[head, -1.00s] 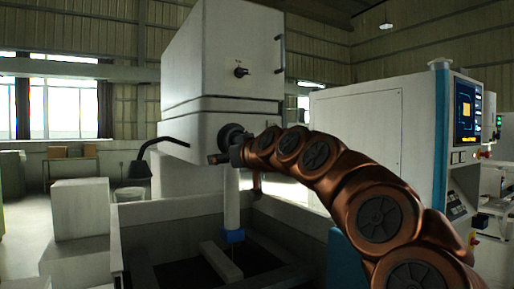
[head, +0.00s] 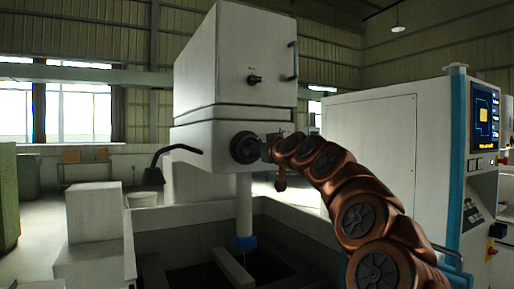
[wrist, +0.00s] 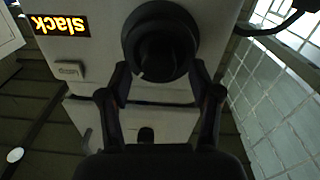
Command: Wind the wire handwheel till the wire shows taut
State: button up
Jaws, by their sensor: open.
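The wire handwheel (head: 244,147) is a dark round knob on the front of the white machine head. In the wrist view the handwheel (wrist: 160,45) is at the top middle, with a small pale mark on its lower rim. My gripper (head: 268,150) is right at the wheel in the head view. In the wrist view my gripper (wrist: 162,75) is open, one finger on each side of the wheel's lower part; whether they touch it is unclear. A lit display (wrist: 60,25), upside down in the wrist view, reads "slack".
A white column with a blue end (head: 244,242) hangs below the head, over the open machine tank (head: 185,236). A black bent arm (head: 175,150) juts out left of the head. A white control cabinet (head: 370,150) with a screen stands right. White boxes (head: 95,215) stand left.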

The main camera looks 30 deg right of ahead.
jog(key=shift+w+d, duration=0.1)
jog(key=shift+w, duration=0.85)
jog(key=shift+d, duration=0.1)
jog(key=c, duration=1.1)
jog(key=shift+c, duration=0.2)
jog(key=shift+m, duration=0.3)
jog(key=shift+m+p, duration=0.8)
jog(key=shift+m, duration=2.5)
